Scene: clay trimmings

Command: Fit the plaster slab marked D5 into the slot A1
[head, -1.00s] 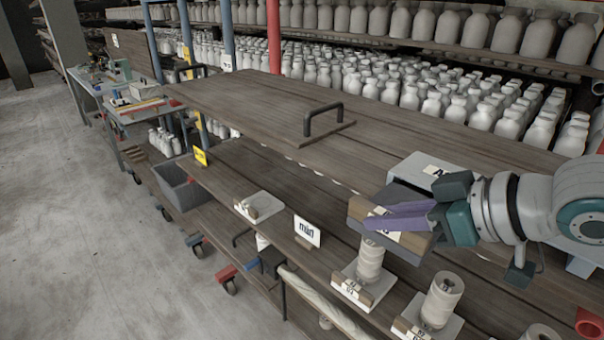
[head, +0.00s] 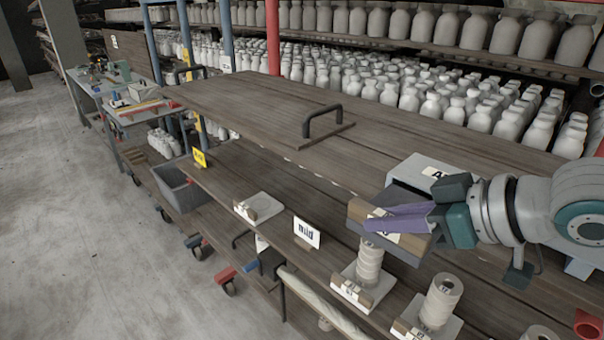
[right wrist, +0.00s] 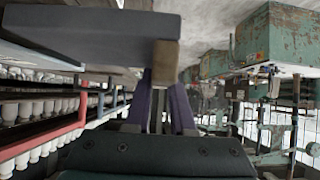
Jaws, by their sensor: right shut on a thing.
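My right gripper (head: 392,222) comes in from the right in the head view, its purple fingers shut on a slab (head: 412,243) with a brown front edge and a pale label that I cannot read. The slab is held above the shelf boards, just in front of a pale grey box (head: 408,172). A label starting with "A" sits on that box; the rest is hidden by the gripper. In the right wrist view the slab (right wrist: 90,32) is a dark grey plate across the top, with a brown block between the purple fingers (right wrist: 165,95). My left gripper is not in view.
Spools (head: 369,263) stand on pale labelled bases below and in front of the slab. A "mild" sign (head: 306,232), an empty pale base (head: 265,203) and a grey bin (head: 183,187) are further left. A wooden board with a black handle (head: 322,118) lies behind. Many white bottles fill the back shelves.

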